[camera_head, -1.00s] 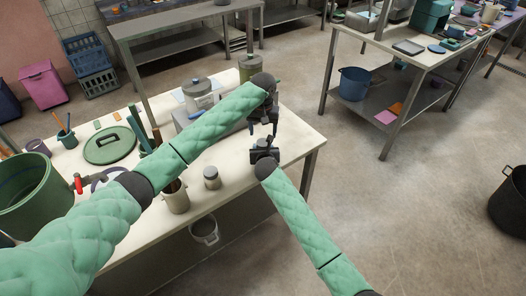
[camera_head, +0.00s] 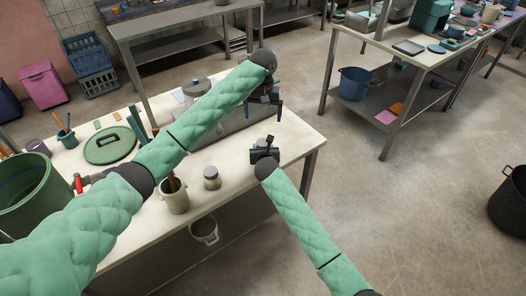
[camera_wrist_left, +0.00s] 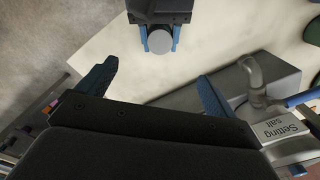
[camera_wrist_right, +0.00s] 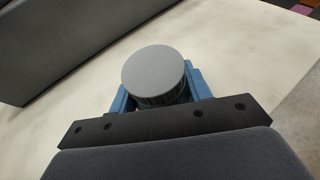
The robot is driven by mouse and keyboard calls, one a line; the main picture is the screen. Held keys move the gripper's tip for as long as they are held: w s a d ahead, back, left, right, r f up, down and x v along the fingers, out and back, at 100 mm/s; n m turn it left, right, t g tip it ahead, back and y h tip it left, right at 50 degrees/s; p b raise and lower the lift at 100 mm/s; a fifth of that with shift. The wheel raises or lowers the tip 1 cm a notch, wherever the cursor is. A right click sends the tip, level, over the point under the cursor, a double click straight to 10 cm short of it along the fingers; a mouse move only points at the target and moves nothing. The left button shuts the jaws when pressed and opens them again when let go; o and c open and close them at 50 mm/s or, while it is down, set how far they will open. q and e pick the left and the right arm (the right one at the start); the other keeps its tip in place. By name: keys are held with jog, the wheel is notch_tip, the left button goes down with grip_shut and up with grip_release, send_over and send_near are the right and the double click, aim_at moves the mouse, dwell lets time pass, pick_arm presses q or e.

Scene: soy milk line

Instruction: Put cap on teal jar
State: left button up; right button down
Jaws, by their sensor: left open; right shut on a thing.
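My right gripper (camera_head: 266,146) is shut on a round grey cap-like thing (camera_wrist_right: 157,75) with a ridged side, above the table's right end. Its flat top faces the right wrist camera; its underside is hidden. The left wrist view shows a pale disc (camera_wrist_left: 160,41) between the right gripper's blue fingers. My left gripper (camera_head: 263,111) is open and empty, farther back, fingers spread apart in the left wrist view (camera_wrist_left: 155,92). I cannot pick out a teal jar for certain; a small grey lidded jar (camera_head: 212,178) stands near the front edge.
A grey metal box (camera_head: 237,118) stands behind my left arm, with a container labelled "Setting salt" (camera_wrist_left: 283,128) beside it. A cream pot (camera_head: 174,196) stands near the front edge. A large green pot (camera_head: 30,195) and green lid (camera_head: 109,145) are at left. The tabletop's right end is clear.

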pick_arm(q)
jog(key=shift+r, duration=2)
pick_arm(e)
jog(key=c, duration=0.6)
grip_release()
jog(key=shift+s+r, duration=0.1)
jog(key=shift+s, duration=0.45)
pick_arm(q)
jog(key=shift+f+b, duration=0.8)
pick_arm(e)
jog(key=shift+v, duration=3.35)
